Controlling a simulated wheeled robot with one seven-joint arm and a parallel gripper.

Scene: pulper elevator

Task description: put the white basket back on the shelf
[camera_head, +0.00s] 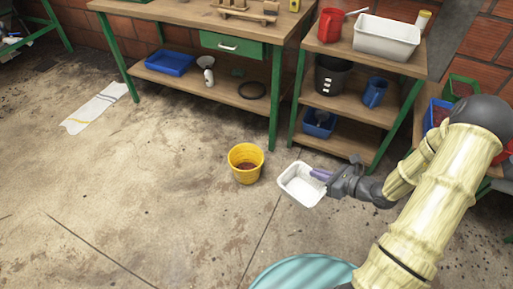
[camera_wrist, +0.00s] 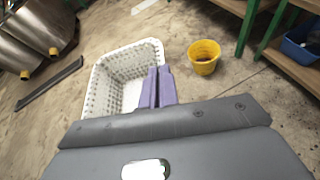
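The white basket (camera_head: 301,186) is a small open tray with perforated walls, empty as far as I can see. In the head view it is tilted slightly in front of the shelf unit, seemingly above the floor. It also fills the middle left of the wrist view (camera_wrist: 112,88). My gripper (camera_head: 322,174) is at the basket's right side. Its purple fingers (camera_wrist: 158,86) are close together over the basket's side wall and look shut on it. The wall between the fingers is mostly hidden. The wooden shelf unit (camera_head: 330,139) with green legs stands behind.
A yellow bucket (camera_head: 246,163) stands on the floor left of the basket. The shelves hold a white bin (camera_head: 386,37), red jug (camera_head: 330,25), black pot (camera_head: 332,75), blue jug (camera_head: 375,92) and blue bin (camera_head: 319,123).

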